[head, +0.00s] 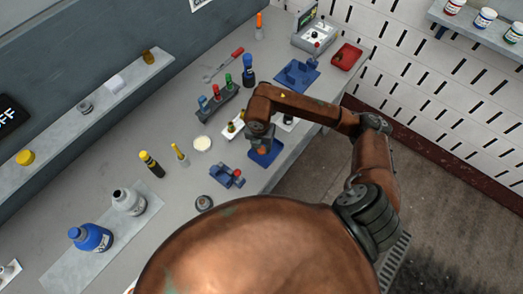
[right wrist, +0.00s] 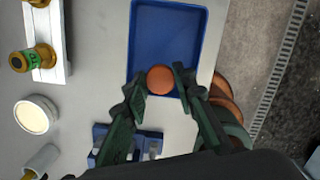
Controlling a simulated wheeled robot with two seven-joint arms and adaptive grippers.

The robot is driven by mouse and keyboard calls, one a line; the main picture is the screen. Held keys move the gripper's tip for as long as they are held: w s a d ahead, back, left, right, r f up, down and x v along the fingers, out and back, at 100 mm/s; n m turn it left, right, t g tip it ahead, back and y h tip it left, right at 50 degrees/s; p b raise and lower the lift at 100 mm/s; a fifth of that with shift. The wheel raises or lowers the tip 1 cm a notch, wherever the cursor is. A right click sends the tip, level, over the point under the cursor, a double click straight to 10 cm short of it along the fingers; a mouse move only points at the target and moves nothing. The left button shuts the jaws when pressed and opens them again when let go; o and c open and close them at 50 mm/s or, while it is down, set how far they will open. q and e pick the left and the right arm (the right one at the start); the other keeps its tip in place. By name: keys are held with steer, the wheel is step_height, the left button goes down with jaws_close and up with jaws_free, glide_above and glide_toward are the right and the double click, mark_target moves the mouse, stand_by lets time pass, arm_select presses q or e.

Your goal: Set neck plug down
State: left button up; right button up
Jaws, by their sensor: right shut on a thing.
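The neck plug (right wrist: 160,78) shows in the right wrist view as a round, orange-brown end between my right fingertips. My right gripper (right wrist: 161,84) is shut on it. A shallow blue tray (right wrist: 166,32) lies under the plug, which appears over the tray's near left part. I cannot tell whether the plug touches the tray floor. In the head view my right gripper (head: 263,146) points down over the blue tray (head: 266,160), and my arm hides part of it. My left gripper is not in view.
A blue fixture (head: 228,176) stands close to the tray's near left side. A white block with brass-ended pieces (right wrist: 48,60) and a round pale dish (right wrist: 36,115) are to the left. A rack of coloured-cap tubes (head: 216,103) stands farther back. The table edge is just right of the tray.

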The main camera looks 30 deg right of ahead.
mark_target(261, 150)
steer(key=shift+f, duration=1.35)
steer(key=shift+f, duration=0.15)
steer(key=o, duration=0.8)
steer(key=r, duration=0.8)
steer(key=s+a+r, duration=0.1)
steer(key=r, duration=0.3)
steer(key=shift+r+b, duration=0.15)
steer(key=shift+b, duration=0.25)
